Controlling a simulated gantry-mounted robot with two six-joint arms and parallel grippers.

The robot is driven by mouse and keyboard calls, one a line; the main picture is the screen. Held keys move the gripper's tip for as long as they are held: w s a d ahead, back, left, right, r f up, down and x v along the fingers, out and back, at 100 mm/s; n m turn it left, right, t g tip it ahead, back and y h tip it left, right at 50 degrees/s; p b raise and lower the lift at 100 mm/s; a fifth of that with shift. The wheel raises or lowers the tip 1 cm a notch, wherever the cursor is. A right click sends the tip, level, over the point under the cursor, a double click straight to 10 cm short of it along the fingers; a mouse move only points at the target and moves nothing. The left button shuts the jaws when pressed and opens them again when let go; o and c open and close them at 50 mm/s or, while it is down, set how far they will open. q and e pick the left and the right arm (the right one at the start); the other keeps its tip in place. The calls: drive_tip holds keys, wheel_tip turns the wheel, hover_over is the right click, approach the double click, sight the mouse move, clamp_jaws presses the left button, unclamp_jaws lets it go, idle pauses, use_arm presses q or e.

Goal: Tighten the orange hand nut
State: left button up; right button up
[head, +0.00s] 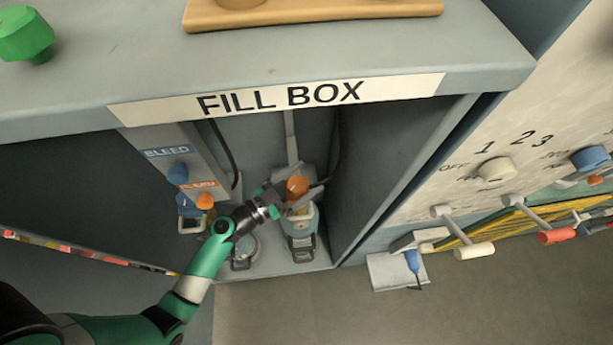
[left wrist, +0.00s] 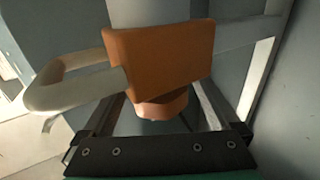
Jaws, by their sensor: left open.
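The orange hand nut (head: 297,186) sits at the top of the fitting in the right part of the fill box bay. In the left wrist view the nut (left wrist: 160,58) fills the upper middle, with a wide block-like top and a rounder base below. My left gripper (head: 279,198) is at the nut, reaching in from the left. In the left wrist view its open fingers (left wrist: 160,112) reach up on both sides of the nut's lower part. I cannot tell whether they touch it. My right gripper is out of view.
A pale looped bar (left wrist: 75,90) lies close around the nut. The bay's side wall (head: 385,170) stands to the right. A grey cylinder (head: 301,225) is below the nut.

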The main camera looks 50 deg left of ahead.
use_arm(q)
drive_tip(key=shift+w+d, duration=0.1)
drive_tip(key=shift+w, duration=0.3)
drive_tip(key=c, duration=1.4)
drive_tip(key=shift+o, duration=0.2)
drive_tip(key=shift+f+y, duration=0.2)
drive_tip(key=shift+y, duration=0.1)
